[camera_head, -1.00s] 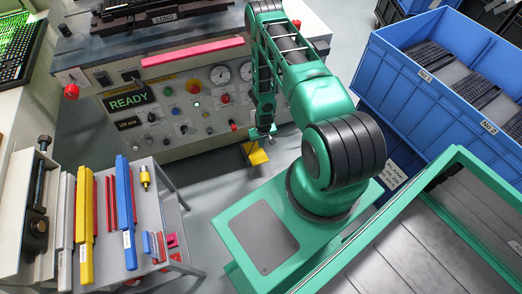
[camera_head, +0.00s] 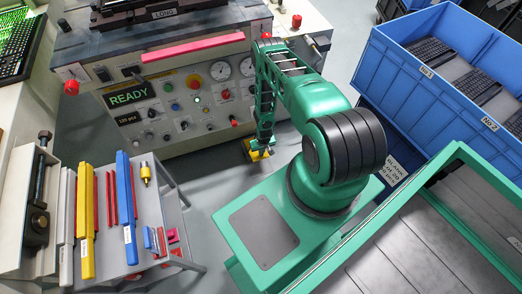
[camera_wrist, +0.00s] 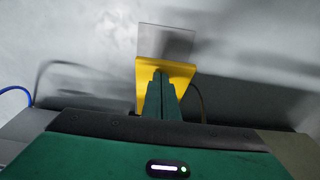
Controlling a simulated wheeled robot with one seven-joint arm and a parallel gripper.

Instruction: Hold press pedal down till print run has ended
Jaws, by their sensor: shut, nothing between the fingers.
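The yellow press pedal (camera_head: 258,154) is low near the floor in front of the press (camera_head: 190,105), partly hidden by my arm in the head view. In the wrist view the yellow pedal (camera_wrist: 181,71) is just beyond my gripper (camera_wrist: 160,76), with a grey plate (camera_wrist: 165,40) behind it. My gripper is shut and empty, its fingertips over the pedal's face. They look in contact or very close; I cannot tell how far the pedal is pressed. The press display (camera_head: 129,96) reads READY, with a smaller "120 pcs" display (camera_head: 128,119) below.
A tool cart (camera_head: 165,200) with coloured bars stands at the left. Grey floor (camera_head: 215,180) is free around the pedal. A blue cable (camera_wrist: 18,90) shows in the wrist view.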

